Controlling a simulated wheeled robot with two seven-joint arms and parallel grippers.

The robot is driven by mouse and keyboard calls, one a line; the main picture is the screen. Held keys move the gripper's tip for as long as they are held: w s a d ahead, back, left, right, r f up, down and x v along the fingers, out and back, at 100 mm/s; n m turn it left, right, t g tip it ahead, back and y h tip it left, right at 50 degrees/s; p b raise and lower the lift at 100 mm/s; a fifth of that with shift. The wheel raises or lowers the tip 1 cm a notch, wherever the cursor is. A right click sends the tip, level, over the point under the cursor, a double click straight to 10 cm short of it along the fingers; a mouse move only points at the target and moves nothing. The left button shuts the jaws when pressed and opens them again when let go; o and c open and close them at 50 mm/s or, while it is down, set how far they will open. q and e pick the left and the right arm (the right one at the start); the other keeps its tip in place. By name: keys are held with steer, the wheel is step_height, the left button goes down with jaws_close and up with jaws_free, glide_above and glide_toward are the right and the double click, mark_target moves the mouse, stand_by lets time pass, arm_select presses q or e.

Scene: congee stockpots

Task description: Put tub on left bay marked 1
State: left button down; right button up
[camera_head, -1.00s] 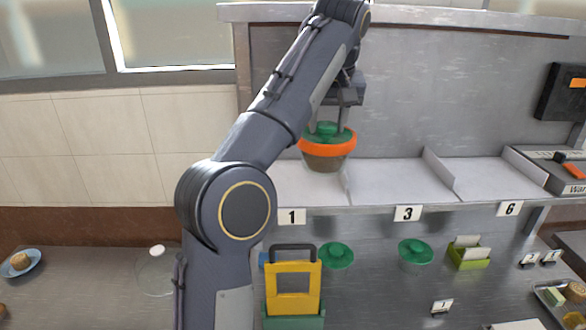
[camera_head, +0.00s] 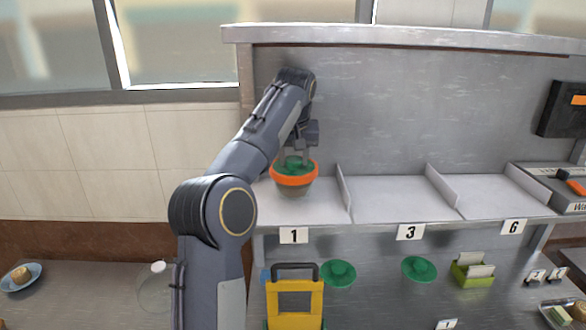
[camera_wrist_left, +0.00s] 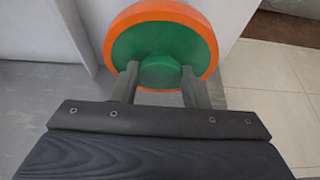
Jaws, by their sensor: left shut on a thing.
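The tub (camera_head: 294,187) has a grey-brown body, an orange rim and a green lid with a knob. My left gripper (camera_head: 296,163) is shut on the lid's knob, and the tub hangs upright beneath it. In the left wrist view the tub's lid (camera_wrist_left: 160,55) shows from above, with the gripper (camera_wrist_left: 160,72) fingers on both sides of the knob. The tub is over the left bay (camera_head: 325,208), behind the label 1 (camera_head: 293,235). I cannot tell whether its base touches the shelf. My right gripper is not in view.
Low dividers (camera_head: 344,193) separate the bays; the bays marked 3 (camera_head: 410,231) and 6 (camera_head: 513,226) are empty. Green lids (camera_head: 338,273) and a yellow-framed object (camera_head: 294,300) are on the counter below. A tall back panel (camera_head: 400,110) stands behind the shelf.

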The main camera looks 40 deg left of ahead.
arm_select(q)
steer(key=shift+a+f, duration=0.15)
steer(key=shift+f, duration=1.6)
steer(key=c, duration=0.8)
jaws_free()
steer(key=shift+f, duration=0.1)
steer(key=shift+c, duration=0.2)
steer(key=shift+r, duration=0.2)
steer(key=v, duration=1.1)
steer(key=s+d+f+m+t+h, duration=0.1)
steer(key=s+d+f+m+h, duration=0.2)
steer(key=s+d+f, duration=0.9)
steer(key=s+d+f+m+t+h, duration=0.1)
steer(key=s+d+f+m+h, duration=0.2)
steer(key=s+d+f, duration=0.9)
steer(key=s, duration=0.5)
steer(key=shift+f+h, duration=0.25)
steer(key=shift+h, duration=0.05)
